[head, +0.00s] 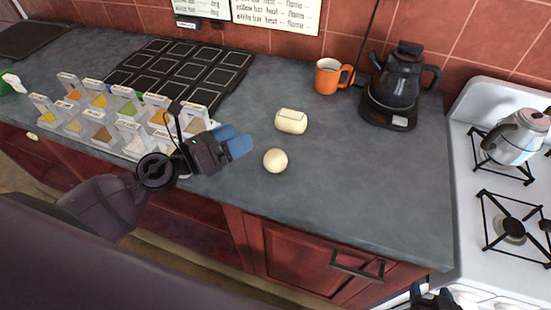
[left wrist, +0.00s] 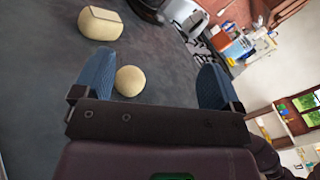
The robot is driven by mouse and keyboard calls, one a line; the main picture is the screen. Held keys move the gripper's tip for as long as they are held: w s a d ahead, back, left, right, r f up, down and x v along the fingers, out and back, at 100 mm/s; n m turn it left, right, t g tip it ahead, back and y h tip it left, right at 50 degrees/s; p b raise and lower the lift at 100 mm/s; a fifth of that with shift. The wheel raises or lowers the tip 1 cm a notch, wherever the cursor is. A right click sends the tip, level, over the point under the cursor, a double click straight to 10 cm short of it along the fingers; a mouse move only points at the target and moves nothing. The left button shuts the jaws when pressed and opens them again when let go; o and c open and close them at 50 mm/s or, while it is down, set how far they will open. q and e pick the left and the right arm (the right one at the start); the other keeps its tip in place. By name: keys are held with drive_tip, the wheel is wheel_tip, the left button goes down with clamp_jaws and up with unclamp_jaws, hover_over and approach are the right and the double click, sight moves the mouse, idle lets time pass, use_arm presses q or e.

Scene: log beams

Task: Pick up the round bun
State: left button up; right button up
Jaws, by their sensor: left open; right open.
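The round bun (head: 275,161) is a small pale ball on the grey countertop, near its front edge in the head view. It also shows in the left wrist view (left wrist: 130,81), between the fingers and nearer the left one. My left gripper (head: 238,145) has blue fingertips, is open and empty, and is to the left of the bun, apart from it. A longer pale bun (head: 291,121) lies just behind the round one. My right gripper (head: 436,298) shows only as a dark part at the bottom edge of the head view.
An orange mug (head: 328,76) and a dark kettle on its base (head: 388,109) stand at the back. Spice containers (head: 130,110) and a dark tiled panel (head: 180,72) lie left. A white stove (head: 490,190) with a metal kettle (head: 515,137) is right. The counter right of the bun is clear.

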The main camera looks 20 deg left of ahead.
sight(272, 157)
use_arm(q)
drive_tip(key=f+m+g, duration=0.3)
drive_tip(key=m+g, duration=0.1)
drive_tip(key=m, duration=0.1)
drive_tip(key=a+f+m+g, duration=0.1)
drive_tip(key=f+m+g, duration=0.1)
drive_tip(key=m, duration=0.1)
drive_tip(key=shift+s+f+y, duration=0.2)
drive_tip(key=shift+f+y, duration=0.1)
drive_tip(key=x, duration=0.5)
drive_tip(key=shift+d+f+p, duration=0.15)
drive_tip(key=shift+d+p, duration=0.05)
drive_tip(key=shift+p, duration=0.15)
drive_tip(key=x, duration=0.4)
drive_tip(key=shift+w+d+f, duration=0.15)
drive_tip(key=shift+f, duration=0.25)
drive_tip(key=shift+w+d+f, duration=0.2)
drive_tip(key=shift+d, duration=0.05)
drive_tip(key=c, duration=1)
drive_tip(key=shift+r, duration=0.1)
